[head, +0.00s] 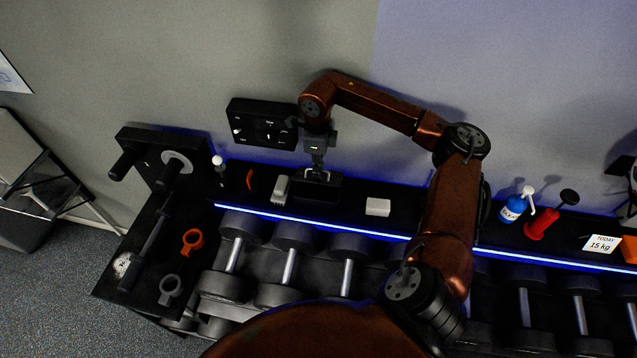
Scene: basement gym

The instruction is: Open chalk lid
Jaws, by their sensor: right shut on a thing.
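My right arm reaches over the shelf and down from above. My right gripper (318,173) is shut at a dark box (325,191) on the black shelf, which looks like the chalk box. Its fingers are at the box's back upper edge and look shut on the lid. The lid is dark on dark and partly behind the gripper, so I cannot tell how far it is raised. A white block (378,207), perhaps chalk, lies on the shelf to the right of the box. My left gripper is not in view.
A grey-white brush-like block (281,190) stands close left of the box, with an orange piece (250,180) farther left. A black wall panel (262,124) hangs behind. Dumbbells (348,274) sit below the lit edge. A blue bottle (514,207) and red item (541,224) stand right.

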